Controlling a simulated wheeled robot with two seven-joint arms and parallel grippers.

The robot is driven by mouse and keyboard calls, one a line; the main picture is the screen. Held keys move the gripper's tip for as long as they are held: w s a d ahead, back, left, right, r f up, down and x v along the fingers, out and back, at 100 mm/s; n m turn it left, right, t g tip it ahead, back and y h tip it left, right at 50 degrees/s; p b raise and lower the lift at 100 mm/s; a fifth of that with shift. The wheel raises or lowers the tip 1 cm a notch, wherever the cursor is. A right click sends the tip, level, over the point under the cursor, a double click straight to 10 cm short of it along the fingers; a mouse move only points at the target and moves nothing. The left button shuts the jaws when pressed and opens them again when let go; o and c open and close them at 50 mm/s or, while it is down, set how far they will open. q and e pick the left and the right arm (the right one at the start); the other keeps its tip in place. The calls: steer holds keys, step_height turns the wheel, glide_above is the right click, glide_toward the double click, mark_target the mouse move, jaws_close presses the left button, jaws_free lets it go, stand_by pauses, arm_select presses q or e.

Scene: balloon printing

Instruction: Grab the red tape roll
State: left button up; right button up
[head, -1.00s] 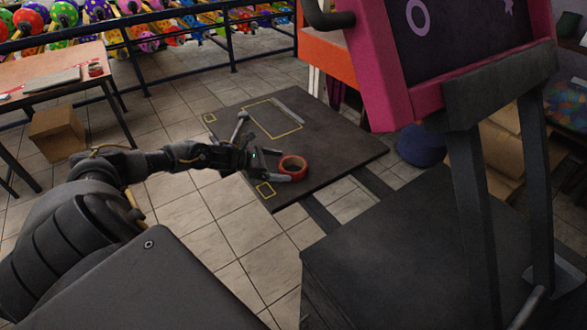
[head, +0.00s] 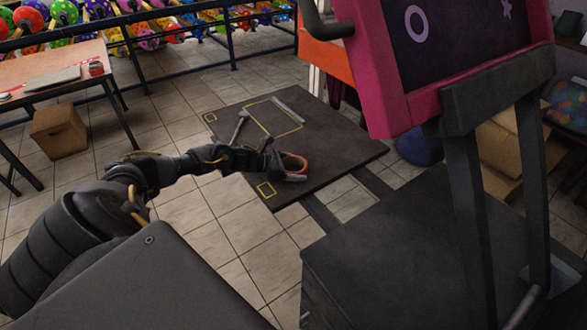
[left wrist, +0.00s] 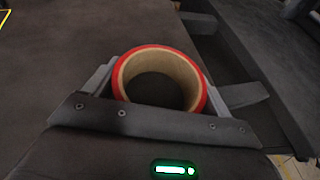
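The red tape roll (head: 295,162), a red ring with a tan inner core, lies flat on the dark board (head: 345,148). My left gripper (head: 285,168) is down at the roll, with one finger on each side of it. In the left wrist view, the roll (left wrist: 160,78) stands between the two fingers of my left gripper (left wrist: 160,85), and its near part is hidden behind the gripper's front. The fingers are wide apart and look close against the roll's sides; whether they press on it I cannot tell. My right gripper is not in view.
Yellow outlines mark the board, and a grey bar (head: 289,108) lies on it beyond the roll. A pink-framed panel (head: 370,70) on a dark stand rises at right. A table (head: 55,70) and a cardboard box (head: 58,132) stand at left. Tiled floor surrounds the board.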

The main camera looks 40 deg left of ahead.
arm_select(q)
steer(key=shift+r, duration=0.1)
steer(key=shift+c, duration=0.4)
steer(key=shift+r, duration=0.55)
steer(key=w+a+r+b, duration=0.5)
steer(key=a+r+b, duration=0.1)
steer(key=a+r, duration=0.5)
steer(key=shift+w+a+r+b, duration=0.15)
steer(key=shift+a+r+b, duration=0.2)
steer(key=shift+a, duration=0.65)
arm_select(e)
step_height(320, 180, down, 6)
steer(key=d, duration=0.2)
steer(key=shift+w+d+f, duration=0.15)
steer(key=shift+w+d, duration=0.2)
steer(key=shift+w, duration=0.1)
arm_select(q)
steer(key=shift+r, duration=0.1)
